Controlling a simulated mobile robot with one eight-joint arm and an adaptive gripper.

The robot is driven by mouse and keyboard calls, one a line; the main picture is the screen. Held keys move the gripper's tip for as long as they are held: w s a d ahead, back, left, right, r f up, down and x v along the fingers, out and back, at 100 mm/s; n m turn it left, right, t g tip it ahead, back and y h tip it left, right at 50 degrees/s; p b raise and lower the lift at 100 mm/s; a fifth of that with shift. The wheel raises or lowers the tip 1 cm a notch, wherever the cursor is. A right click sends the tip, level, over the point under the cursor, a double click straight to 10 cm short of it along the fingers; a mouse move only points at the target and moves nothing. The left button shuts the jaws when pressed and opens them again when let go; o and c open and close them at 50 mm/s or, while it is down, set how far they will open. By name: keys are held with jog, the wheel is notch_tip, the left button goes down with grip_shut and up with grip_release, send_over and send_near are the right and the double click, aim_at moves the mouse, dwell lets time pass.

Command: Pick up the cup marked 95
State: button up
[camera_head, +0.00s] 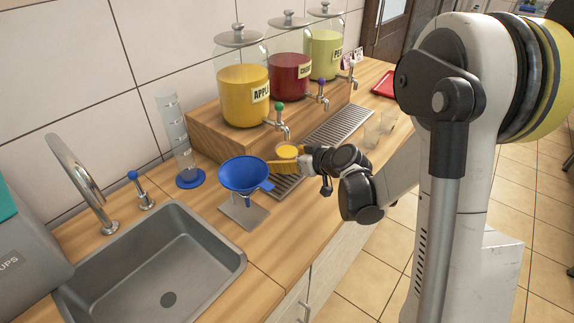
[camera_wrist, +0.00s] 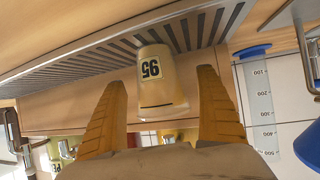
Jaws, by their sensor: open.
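The cup marked 95 (camera_wrist: 157,82) is a small clear-walled cup with yellow-orange contents and a pale label. In the head view the cup (camera_head: 287,150) stands at the drip grate below the APPLE dispenser's tap. My gripper (camera_wrist: 161,80) is open, with one yellow ridged finger on each side of the cup in the wrist view. Gaps show between the fingers and the cup there. In the head view my gripper (camera_head: 284,164) reaches in from the right, and a yellow finger hides the cup's lower part.
A blue funnel (camera_head: 246,174) on a stand is close to the left of my gripper. Yellow, red and green dispensers (camera_head: 243,95) stand on a wooden step behind. Empty clear cups (camera_head: 372,135) stand to the right. A sink (camera_head: 160,265) and a graduated cylinder (camera_head: 178,135) are at left.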

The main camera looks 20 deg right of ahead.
jog(key=c, duration=1.7)
jog(key=shift+o, duration=0.2)
jog(key=shift+r, duration=0.15)
